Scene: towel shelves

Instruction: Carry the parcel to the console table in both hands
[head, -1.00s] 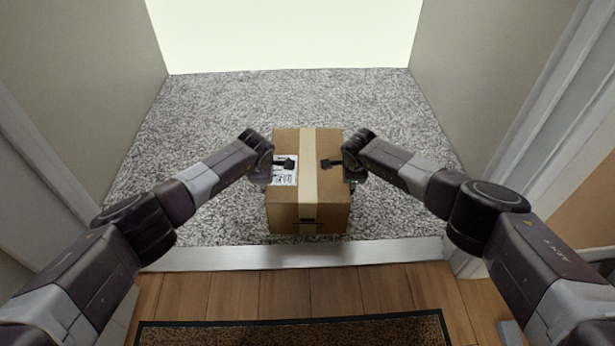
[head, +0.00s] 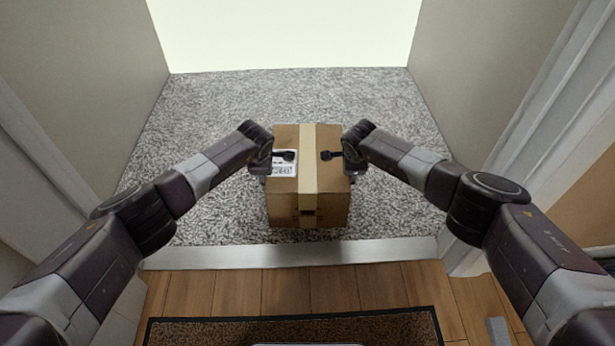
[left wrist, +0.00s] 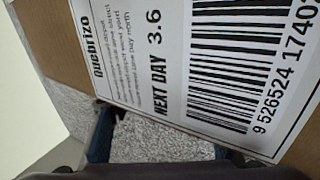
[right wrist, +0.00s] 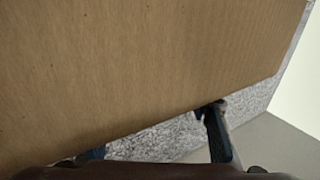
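The parcel (head: 311,180) is a brown cardboard box with a pale tape strip down its middle and a white barcode label (head: 284,171) on its top. It is upright on or just above the grey carpet; I cannot tell which. My left gripper (head: 263,176) is at its left side and my right gripper (head: 353,176) at its right side. In the left wrist view the label (left wrist: 190,60) fills most of the picture; in the right wrist view bare cardboard (right wrist: 130,70) does. Both show spread fingers along the box edge, with tips partly hidden. The console table is not in view.
A metal threshold strip (head: 300,254) crosses the doorway between the carpet (head: 220,110) and the wooden floor (head: 230,290). A dark-edged brown mat (head: 290,331) lies on the wood. Walls and door frame stand close on both sides. Carpet behind the parcel is clear.

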